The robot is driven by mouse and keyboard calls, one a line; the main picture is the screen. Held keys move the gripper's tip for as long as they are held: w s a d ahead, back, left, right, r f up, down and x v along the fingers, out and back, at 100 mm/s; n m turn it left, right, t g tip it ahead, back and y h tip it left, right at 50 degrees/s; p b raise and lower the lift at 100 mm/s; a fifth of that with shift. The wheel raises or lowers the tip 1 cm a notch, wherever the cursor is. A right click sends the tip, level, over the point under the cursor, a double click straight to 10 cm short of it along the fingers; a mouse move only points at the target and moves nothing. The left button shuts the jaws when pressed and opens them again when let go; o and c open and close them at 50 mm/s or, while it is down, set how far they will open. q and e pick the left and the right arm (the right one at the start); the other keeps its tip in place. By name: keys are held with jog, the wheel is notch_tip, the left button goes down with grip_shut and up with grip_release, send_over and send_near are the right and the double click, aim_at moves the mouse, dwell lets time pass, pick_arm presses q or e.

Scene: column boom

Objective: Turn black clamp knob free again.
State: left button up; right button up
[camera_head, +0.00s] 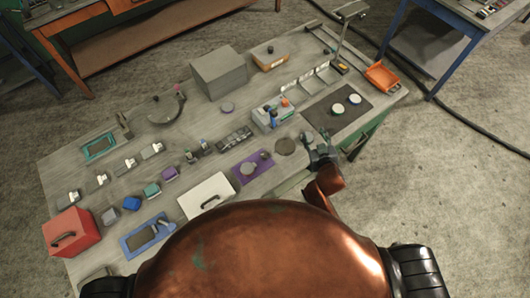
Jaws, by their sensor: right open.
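A grey column with a boom (345,32) stands at the far right corner of the workbench (225,115). Its top arm reaches out to the right. A black clamp knob cannot be told apart for certain at this size; a small dark spot shows beside the column's lower part. My right gripper (318,150) is open over the bench's front edge, well nearer to me than the column and apart from it. It is small and partly hidden by its own arm. My left gripper is out of view.
A dark mat (322,123) with two round white-topped pieces (346,104) lies beyond my right gripper. An orange tray (381,76) sits at the right edge. A grey box (219,72), a purple mat (263,160) and a red case (69,238) also occupy the bench.

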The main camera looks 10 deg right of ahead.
jog(key=w+a+r+n+t+y, duration=0.25)
jog(key=a+r+n+y, duration=0.3)
jog(key=a+r, duration=0.6)
jog(key=w+a+r+n+t+y, duration=0.1)
jog(key=w+a+r+n+y, duration=0.4)
jog(key=a+r, duration=0.65)
jog(key=s+a+f+n+g+y, duration=0.1)
jog(key=s+a+n+g+y, duration=0.3)
jog(key=s+a+n+g, duration=0.4)
jog(key=s+a+f+n+g+y, duration=0.1)
jog(key=s+a+n+g+y, duration=0.35)
jog(key=a, duration=0.65)
jog(key=n+g+h, duration=0.2)
jog(key=g+h, duration=0.2)
jog(key=h, duration=1.5)
send_over(265, 154)
notch_tip(265, 154, down, 20)
jog(key=shift+a+f, duration=0.1)
jog(key=shift+f, duration=0.05)
jog(key=shift+f+p, duration=0.25)
jog(key=shift+p, duration=0.05)
jog(key=shift+f+p, duration=0.45)
jog(key=shift+f, duration=3.15)
